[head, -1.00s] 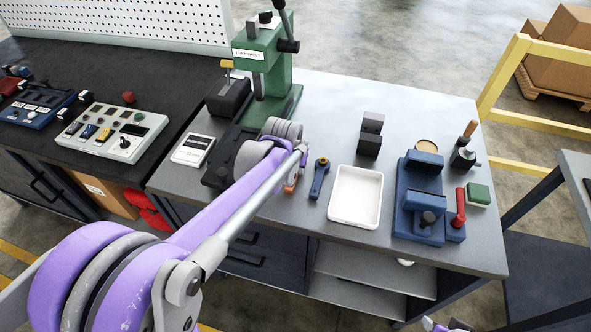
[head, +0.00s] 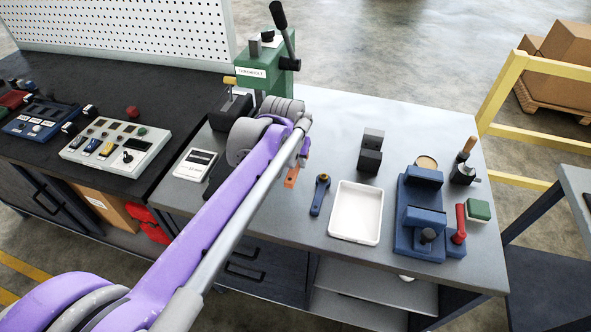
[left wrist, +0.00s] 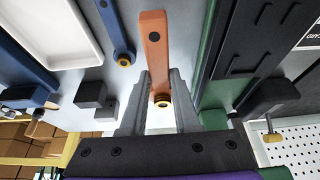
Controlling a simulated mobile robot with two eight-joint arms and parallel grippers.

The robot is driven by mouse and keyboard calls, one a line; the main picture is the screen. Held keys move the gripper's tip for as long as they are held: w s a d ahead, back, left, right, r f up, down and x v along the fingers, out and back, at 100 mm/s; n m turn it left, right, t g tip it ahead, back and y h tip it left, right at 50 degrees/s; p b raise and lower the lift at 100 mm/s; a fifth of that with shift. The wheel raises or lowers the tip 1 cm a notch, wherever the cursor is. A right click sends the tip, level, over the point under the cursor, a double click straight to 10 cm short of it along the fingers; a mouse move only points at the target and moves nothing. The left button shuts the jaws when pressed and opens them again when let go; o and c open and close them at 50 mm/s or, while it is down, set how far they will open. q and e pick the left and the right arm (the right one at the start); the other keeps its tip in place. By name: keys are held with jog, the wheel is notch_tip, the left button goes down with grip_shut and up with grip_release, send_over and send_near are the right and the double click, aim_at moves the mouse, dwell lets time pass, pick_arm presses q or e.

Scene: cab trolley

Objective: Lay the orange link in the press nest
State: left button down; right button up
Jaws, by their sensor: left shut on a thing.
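My left gripper (left wrist: 161,105) is shut on the orange link (left wrist: 154,45), near the link's end with a brass-coloured bushing. In the head view the orange link (head: 291,177) hangs below my left gripper (head: 304,155), above the bench and just right of the press. The green press (head: 270,75) stands at the back left of the grey bench, its lever up. My left arm hides much of the press base in the head view. In the left wrist view a dark slotted plate (left wrist: 245,55) lies beside the green press body; I cannot clearly make out the nest. My right gripper is out of view.
A blue link (head: 320,195) lies right of the orange link. Beyond it are a white tray (head: 334,233), black blocks (head: 370,158) and a blue fixture (head: 407,245).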

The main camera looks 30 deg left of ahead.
aim_at(295, 165)
pick_arm(q)
jog(key=shift+r+p, duration=0.35)
jog(key=shift+r, duration=0.55)
jog(key=shift+r+p, duration=1.65)
jog(key=shift+r, duration=1.15)
jog(key=shift+w+f, duration=0.1)
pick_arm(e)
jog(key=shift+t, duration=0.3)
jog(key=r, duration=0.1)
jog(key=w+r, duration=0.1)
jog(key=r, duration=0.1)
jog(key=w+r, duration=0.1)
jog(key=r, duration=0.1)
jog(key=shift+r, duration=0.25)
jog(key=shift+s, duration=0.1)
